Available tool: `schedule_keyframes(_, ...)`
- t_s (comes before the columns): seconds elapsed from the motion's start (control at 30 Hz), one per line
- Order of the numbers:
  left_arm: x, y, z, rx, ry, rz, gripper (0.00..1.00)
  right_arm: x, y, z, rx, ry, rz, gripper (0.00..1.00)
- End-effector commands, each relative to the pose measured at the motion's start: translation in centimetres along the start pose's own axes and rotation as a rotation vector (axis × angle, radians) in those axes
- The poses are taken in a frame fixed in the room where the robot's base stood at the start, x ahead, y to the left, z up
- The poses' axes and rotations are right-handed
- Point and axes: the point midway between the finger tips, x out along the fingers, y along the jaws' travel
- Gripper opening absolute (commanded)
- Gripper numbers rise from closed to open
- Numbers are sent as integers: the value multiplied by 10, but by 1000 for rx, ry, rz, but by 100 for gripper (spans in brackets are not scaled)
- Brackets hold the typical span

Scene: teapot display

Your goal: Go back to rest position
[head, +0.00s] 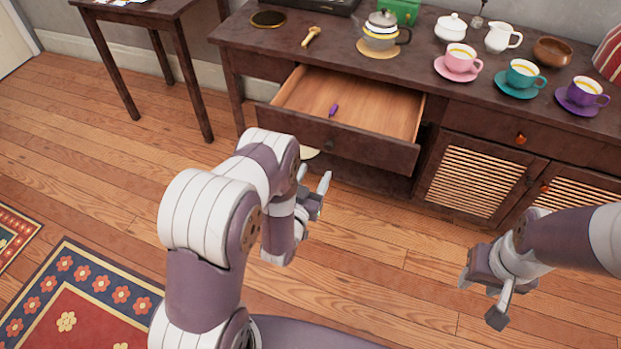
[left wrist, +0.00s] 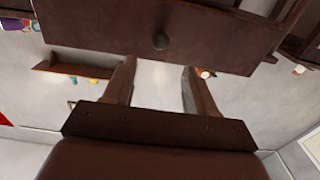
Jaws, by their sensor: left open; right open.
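My left gripper (head: 316,186) is open and empty in front of the open drawer (head: 368,146), with its fingers pointing up and to the right. In the left wrist view the two fingers (left wrist: 158,88) stand apart with nothing between them, and the drawer front with its round knob (left wrist: 161,41) lies beyond them. My right gripper (head: 481,300) is open and empty over the floor at the lower right. A small purple object (head: 333,110) lies in the drawer. A teapot (head: 381,32) stands on a round mat (head: 377,52) on the cabinet top.
Pink (head: 460,58), teal (head: 523,74) and purple (head: 585,92) cups stand on saucers along the cabinet (head: 425,82). The drawer juts out over the floor. A side table (head: 160,14) stands at the left. The wooden floor (head: 390,262) between my grippers is clear.

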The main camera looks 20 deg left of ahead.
Motion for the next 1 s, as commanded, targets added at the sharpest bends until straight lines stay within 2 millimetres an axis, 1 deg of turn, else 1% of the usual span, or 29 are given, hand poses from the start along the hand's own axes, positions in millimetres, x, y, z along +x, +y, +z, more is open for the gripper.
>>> schedule_keyframes(0.03, -9, 0, -1, 0, -2, -1, 56, -2, 0, 0, 0, 0, 0, 43)
schedule_keyframes(0.1, -19, 0, 0, 0, -2, -1, 56, -3, 0, 0, 0, 0, 0, 43)
schedule_keyframes(0.2, -25, 0, 0, 0, 0, 0, 56, -4, 0, 0, 0, 0, 0, 43)
schedule_keyframes(0.67, -26, 0, 0, 0, 1, 0, 56, -3, 0, 0, 0, 0, 0, 43)
schedule_keyframes(0.73, -26, 0, 3, -1, -13, 1, 56, -3, 0, 0, 0, 0, 0, 43)
schedule_keyframes(0.77, -26, 0, 8, -1, -36, 1, 56, -3, 0, 0, 0, 0, 0, 43)
schedule_keyframes(0.8, -27, 0, 20, -1, -95, 1, 56, -3, 0, 0, 0, 0, 0, 43)
schedule_keyframes(0.83, -31, 0, 34, -2, -165, 1, 56, -3, 0, 0, 0, 0, 0, 43)
schedule_keyframes(0.87, -39, 1, 52, -4, -259, 0, 56, -3, 0, 0, 0, 0, 0, 43)
schedule_keyframes(0.9, -51, 0, 78, -6, -415, -2, 56, -3, 0, 0, 0, 0, 0, 43)
schedule_keyframes(0.93, -60, 0, 92, -7, -536, -4, 56, -3, 0, 0, 0, 0, 0, 43)
schedule_keyframes(0.97, -68, 0, 102, -8, -656, -6, 56, -4, 0, 0, 0, 0, 0, 43)
schedule_keyframes(1.0, -80, -1, 108, -9, -811, -8, 56, -4, 0, 0, 0, 0, 0, 43)
